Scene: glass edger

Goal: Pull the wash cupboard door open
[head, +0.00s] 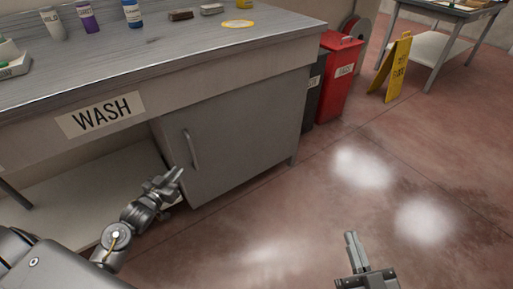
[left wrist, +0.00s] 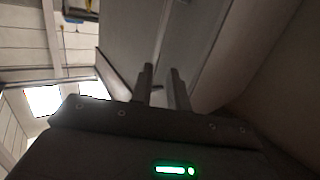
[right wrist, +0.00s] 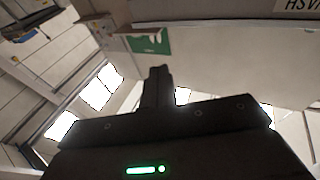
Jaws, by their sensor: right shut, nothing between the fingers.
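The grey wash cupboard door (head: 240,130) is under the right part of the bench and looks closed. Its upright bar handle (head: 191,149) is near the door's left edge. My left gripper (head: 174,178) is just below and left of the handle, close to the door's lower left edge. In the left wrist view its two fingers (left wrist: 162,82) stand apart with a gap; I cannot tell whether they touch the handle. The WASH label (head: 101,115) is on the bench front. My right gripper (head: 352,246) is shut and empty, over open floor, away from the cupboard.
Bottles (head: 87,16) and small blocks (head: 180,15) stand on the bench top (head: 150,58). A red bin (head: 339,78) and a dark bin (head: 315,90) stand right of the cupboard, with a yellow floor sign (head: 394,68) beyond. The floor before the door is clear.

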